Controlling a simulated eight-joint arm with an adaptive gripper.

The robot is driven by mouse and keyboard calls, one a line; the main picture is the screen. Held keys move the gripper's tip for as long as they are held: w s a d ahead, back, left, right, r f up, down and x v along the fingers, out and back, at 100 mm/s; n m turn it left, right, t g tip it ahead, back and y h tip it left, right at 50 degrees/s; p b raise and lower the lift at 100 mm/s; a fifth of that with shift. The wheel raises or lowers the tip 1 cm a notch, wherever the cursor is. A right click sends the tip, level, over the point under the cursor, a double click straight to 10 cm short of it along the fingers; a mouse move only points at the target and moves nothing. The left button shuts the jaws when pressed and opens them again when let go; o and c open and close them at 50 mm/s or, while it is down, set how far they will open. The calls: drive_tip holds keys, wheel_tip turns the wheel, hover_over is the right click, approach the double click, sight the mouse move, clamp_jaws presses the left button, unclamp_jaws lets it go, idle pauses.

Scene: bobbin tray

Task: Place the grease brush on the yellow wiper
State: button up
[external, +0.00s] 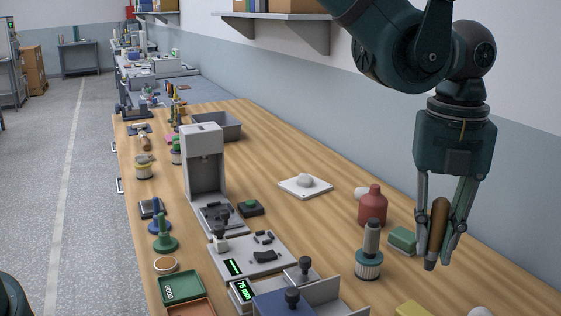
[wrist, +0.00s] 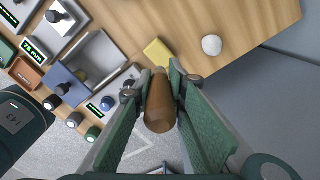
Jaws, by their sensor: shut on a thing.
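My gripper (external: 437,250) is shut on the grease brush (external: 439,218), which has a brown wooden handle and a dark lower end. The brush hangs nearly upright between the fingers, above the right part of the bench. In the wrist view its brown handle (wrist: 160,108) fills the space between the green fingers, and its far end is hard to see. The yellow wiper (external: 413,309) is a flat yellow block, partly cut off at the bottom of the external view. In the wrist view the wiper (wrist: 157,51) lies on the wood just beyond the fingertips, apart from the brush.
A green block (external: 403,239), a red bottle (external: 372,207) and a grey-handled round brush (external: 369,251) stand left of my gripper. A white rounded object (wrist: 212,45) lies right of the wiper. A grey tray (wrist: 100,60) is to its left. The wood around the wiper is partly bare.

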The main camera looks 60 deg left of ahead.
sight(428, 268)
idle(0.3)
drive_tip(key=shift+f, duration=2.9)
drive_tip(key=shift+f, duration=2.05)
drive_tip(key=shift+f, duration=0.25)
drive_tip(key=o, duration=0.8)
drive_tip(key=shift+r, duration=0.1)
drive_tip(key=shift+o, duration=0.2)
drive_tip(key=shift+r, duration=0.1)
drive_tip(key=shift+r, duration=6.05)
